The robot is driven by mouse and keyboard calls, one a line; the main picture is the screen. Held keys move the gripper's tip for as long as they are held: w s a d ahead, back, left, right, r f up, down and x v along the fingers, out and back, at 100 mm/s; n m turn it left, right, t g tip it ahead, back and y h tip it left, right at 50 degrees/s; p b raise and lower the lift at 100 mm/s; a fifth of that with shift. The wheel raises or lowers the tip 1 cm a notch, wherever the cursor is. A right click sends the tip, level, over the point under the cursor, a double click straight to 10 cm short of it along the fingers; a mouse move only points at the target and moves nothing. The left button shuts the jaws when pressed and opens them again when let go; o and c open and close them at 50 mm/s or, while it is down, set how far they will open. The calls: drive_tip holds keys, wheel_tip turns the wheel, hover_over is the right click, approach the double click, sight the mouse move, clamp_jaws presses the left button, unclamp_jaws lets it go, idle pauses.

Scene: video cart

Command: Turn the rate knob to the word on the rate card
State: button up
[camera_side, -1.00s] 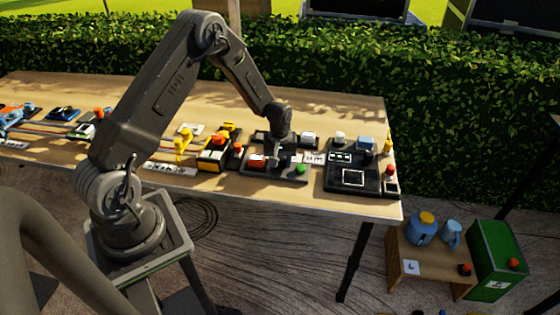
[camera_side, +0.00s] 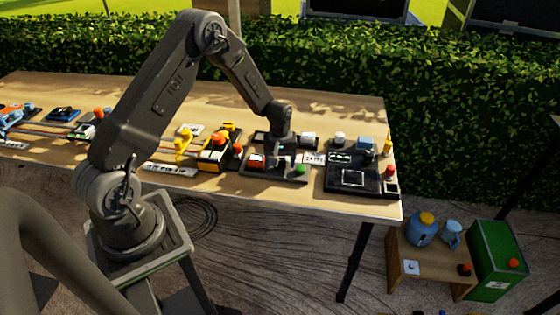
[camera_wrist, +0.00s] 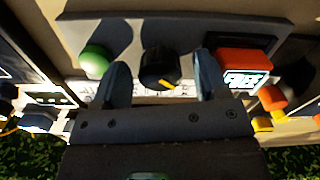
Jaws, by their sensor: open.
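The knob (camera_wrist: 159,68) is black and round with a yellow pointer line, which slants toward the lower right in the wrist view. It sits on a dark panel (camera_wrist: 150,30); in the side view my arm hides it. My gripper (camera_wrist: 161,66) is open, with one finger on each side of the knob and visible gaps between. In the side view my gripper (camera_side: 279,153) is down at the panel (camera_side: 262,173). A pale strip of marks below the knob is partly covered and unreadable. A white card (camera_side: 314,158) lies right of the panel; its writing is too small to read.
Another dark panel (camera_side: 352,190) stands to the right, and a yellow-and-black device (camera_side: 213,158) to the left. The table's back (camera_side: 320,105) is mostly clear.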

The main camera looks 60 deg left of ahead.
sight(280, 161)
wheel_tip(280, 161, up, 14)
drive_tip(key=shift+f, duration=0.2)
idle(0.5)
drive_tip(key=shift+m, duration=0.4)
drive_tip(key=shift+c, duration=1.4)
wheel_tip(280, 161, down, 14)
drive_tip(key=m, duration=0.9)
drive_tip(key=shift+w+f, duration=0.1)
drive_tip(key=shift+f, duration=0.15)
drive_tip(key=shift+c, duration=0.4)
